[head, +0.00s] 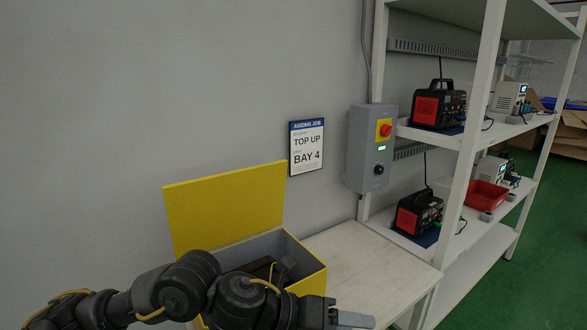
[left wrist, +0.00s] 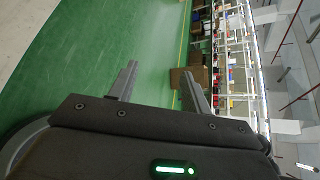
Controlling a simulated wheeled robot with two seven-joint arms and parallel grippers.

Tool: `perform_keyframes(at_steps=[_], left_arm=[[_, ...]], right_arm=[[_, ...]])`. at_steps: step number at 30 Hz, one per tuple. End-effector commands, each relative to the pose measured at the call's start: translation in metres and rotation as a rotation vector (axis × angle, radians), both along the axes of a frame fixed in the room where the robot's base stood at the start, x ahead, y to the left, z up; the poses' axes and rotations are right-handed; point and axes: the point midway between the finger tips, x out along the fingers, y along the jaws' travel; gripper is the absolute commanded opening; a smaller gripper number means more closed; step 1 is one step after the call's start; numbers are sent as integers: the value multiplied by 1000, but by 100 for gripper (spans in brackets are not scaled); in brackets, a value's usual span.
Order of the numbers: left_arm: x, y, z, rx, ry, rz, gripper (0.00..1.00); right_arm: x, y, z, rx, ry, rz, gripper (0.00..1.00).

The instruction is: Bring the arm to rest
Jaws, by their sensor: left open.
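My left arm (head: 185,285) comes in from the lower left of the head view and reaches across in front of the yellow box. My left gripper (head: 350,319) is at the bottom edge of that view, partly cut off, in front of the wooden bench top. In the left wrist view the two fingers of the left gripper (left wrist: 158,68) stand apart with nothing between them. Beyond them are green floor and distant shelves. My right gripper is in neither view.
An open yellow box (head: 306,283), lid up, stands behind the arm at the left end of the bench (head: 365,262). A grey control box (head: 362,150) with a red button hangs on the wall. A white shelf rack (head: 478,135) with red-black units stands right. The bench top looks bare.

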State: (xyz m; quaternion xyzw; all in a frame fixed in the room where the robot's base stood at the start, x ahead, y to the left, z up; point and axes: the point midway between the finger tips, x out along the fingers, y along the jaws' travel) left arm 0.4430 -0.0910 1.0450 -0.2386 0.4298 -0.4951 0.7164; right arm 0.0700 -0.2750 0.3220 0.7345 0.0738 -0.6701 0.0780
Motion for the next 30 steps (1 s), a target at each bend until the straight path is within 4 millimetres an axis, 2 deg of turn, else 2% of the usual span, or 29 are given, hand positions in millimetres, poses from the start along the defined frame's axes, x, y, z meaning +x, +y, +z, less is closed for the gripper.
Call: perform_keyframes(at_steps=[1,4,8,11,14,16,20,21,24,30], left_arm=[[-4,-5,-2,-89,90,69,49],[2,-4,-1,-255,266,237,49],[17,19,-12,-447,524,493,49],[28,50,-36,-572,734,713,49],[32,91,-73,-678,949,957,49],[27,125,-106,-741,1099,1141,49],[-4,191,-175,-831,1359,1509,49],[-18,210,-195,-849,1425,1619,49],[-56,248,-233,-879,1550,1851,49],[-124,298,-277,-901,1690,2193,49]], right_arm=[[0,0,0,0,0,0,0],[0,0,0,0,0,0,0],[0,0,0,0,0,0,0],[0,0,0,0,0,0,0],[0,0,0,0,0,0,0],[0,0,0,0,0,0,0],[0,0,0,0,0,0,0],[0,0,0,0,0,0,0],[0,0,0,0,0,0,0],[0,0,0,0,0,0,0]])
